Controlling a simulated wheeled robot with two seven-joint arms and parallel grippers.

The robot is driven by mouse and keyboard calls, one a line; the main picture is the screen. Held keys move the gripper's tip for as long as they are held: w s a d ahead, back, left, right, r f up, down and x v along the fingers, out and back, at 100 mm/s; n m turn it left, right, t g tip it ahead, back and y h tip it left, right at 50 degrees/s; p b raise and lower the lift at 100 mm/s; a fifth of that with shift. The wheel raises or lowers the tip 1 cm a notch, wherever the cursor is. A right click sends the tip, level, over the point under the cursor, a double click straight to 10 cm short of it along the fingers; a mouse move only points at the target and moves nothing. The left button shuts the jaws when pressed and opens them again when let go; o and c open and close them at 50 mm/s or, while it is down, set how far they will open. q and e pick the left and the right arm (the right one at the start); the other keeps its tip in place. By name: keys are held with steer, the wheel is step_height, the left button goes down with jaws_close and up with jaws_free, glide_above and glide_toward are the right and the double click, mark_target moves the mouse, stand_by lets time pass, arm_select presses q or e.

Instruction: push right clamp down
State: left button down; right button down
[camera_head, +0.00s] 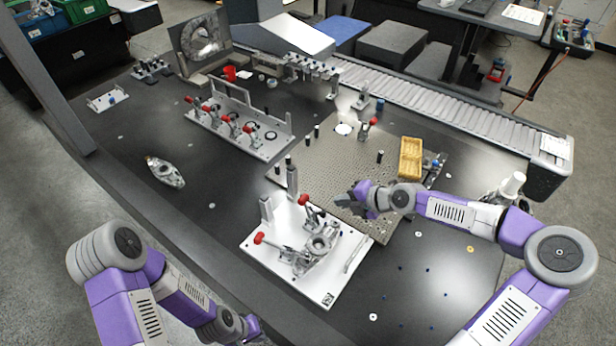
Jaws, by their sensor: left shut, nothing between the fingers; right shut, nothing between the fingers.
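A white fixture plate (330,287) lies on the dark table and carries a grey metal part (318,246). The right clamp (304,201) has a red-tipped handle that slants up at the part's far side. The left clamp (260,238) has a red-tipped handle pointing out to the left. My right gripper (345,201) is shut and empty, to the right of the right clamp's red tip and apart from it in the picture; their height difference is unclear. My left gripper (254,328) is shut and empty at the lower edge, left of the plate.
Upright posts (266,208) stand on the plate's far left corner. A perforated plate (335,165) with a yellow basket (411,158) lies behind. Another fixture (240,127) with several red-handled clamps is farther left. A loose metal part (165,171) lies at left. The left table area is mostly clear.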

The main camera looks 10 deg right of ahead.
steer(key=b, duration=0.3)
glide_toward(306, 200)
steer(key=shift+n, duration=0.3)
steer(key=x, duration=0.5)
steer(key=shift+w+a+f, duration=0.1)
steer(key=shift+a+f, duration=0.1)
steer(key=shift+w+a+f, duration=0.3)
steer(key=shift+w+f, duration=0.05)
steer(key=shift+f, duration=0.05)
